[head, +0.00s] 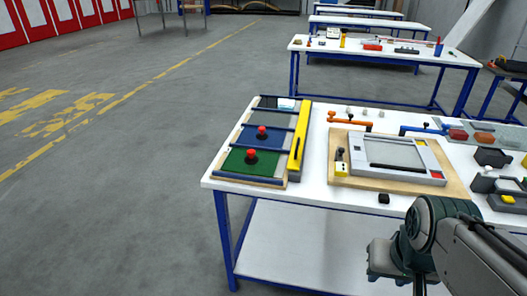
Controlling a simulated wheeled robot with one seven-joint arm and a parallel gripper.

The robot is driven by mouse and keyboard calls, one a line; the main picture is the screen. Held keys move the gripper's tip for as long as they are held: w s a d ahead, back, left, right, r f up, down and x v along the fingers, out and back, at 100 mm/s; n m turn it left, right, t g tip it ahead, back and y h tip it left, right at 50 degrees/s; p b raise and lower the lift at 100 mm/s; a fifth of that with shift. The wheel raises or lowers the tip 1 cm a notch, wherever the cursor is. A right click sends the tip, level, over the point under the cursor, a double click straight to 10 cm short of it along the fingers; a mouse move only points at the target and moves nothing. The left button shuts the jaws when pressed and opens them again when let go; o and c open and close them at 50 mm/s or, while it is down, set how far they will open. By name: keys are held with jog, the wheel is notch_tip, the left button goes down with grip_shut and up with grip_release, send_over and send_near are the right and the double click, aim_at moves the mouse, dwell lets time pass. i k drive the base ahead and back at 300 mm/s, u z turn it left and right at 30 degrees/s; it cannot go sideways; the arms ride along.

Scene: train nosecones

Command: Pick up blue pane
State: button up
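The blue pane (276,141) is a flat dark-blue plate with a red knob on top. It lies in the middle section of a wooden-edged rack at the left end of the white table. A green pane (239,160) with a similar red knob lies in front of it, and a dark section is behind it. My arm shows at the lower right, in front of the table and well apart from the blue pane.
A yellow bar (300,140) stands along the rack's right side. A grey frame on a wooden board (340,178) lies to its right, with orange and blue clamps behind. A small black block (383,198) sits near the front edge of the white table (318,195). Floor to the left is clear.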

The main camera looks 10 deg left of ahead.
aim_at(261, 136)
jog(key=u, duration=0.8)
jog(key=k, duration=1.05)
jog(key=u, duration=1.2)
jog(key=i, duration=2)
jog(key=z, duration=0.35)
jog(key=i, duration=2.05)
jog(key=z, duration=0.95)
jog(key=i, duration=1.25)
jog(key=z, duration=2)
jog(key=i, duration=0.85)
jog(key=z, duration=0.65)
